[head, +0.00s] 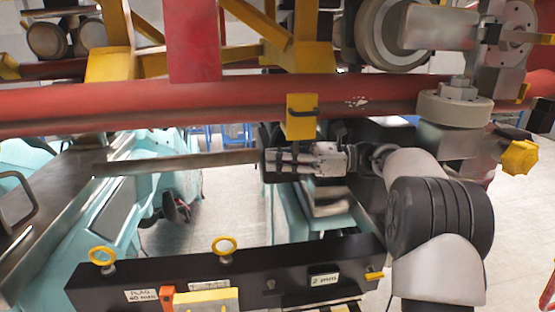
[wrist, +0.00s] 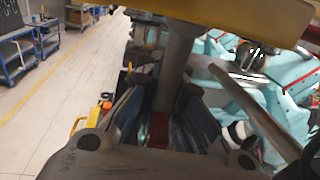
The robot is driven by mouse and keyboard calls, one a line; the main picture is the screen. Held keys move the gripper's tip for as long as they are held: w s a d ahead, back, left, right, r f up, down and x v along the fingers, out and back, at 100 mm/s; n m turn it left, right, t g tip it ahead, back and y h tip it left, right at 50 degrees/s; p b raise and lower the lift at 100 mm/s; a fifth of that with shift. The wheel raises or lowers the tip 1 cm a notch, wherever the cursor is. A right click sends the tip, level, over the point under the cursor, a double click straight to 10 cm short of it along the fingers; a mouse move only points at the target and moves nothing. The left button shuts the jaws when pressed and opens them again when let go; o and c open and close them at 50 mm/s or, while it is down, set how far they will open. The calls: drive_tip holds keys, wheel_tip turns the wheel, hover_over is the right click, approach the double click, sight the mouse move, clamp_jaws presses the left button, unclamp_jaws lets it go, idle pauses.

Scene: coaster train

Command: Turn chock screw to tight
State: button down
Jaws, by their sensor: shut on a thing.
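My gripper (head: 285,160) is below the red tube, just under a yellow block (head: 300,117). Its fingers point left. In the wrist view, its dark fingers (wrist: 160,112) are on either side of a grey shaft (wrist: 177,65), and it is shut on it. I take this shaft for the chock screw. It runs up to a yellow part (wrist: 235,18) at the top. In the head view, the gripper and the dark parts around it hide the grip point. I cannot tell how tight the screw is.
A red tube (head: 180,105) crosses above my gripper, with wheels (head: 385,35) at upper right. A grey bar (head: 180,163) lies left of it. A black beam (head: 260,285) with yellow rings (head: 224,246) is in front. A yellow knob (head: 520,157) is at right. Teal frames stand below.

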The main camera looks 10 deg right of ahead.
drive_tip(key=c, duration=1.7)
unclamp_jaws()
drive_tip(key=shift+t, duration=0.3)
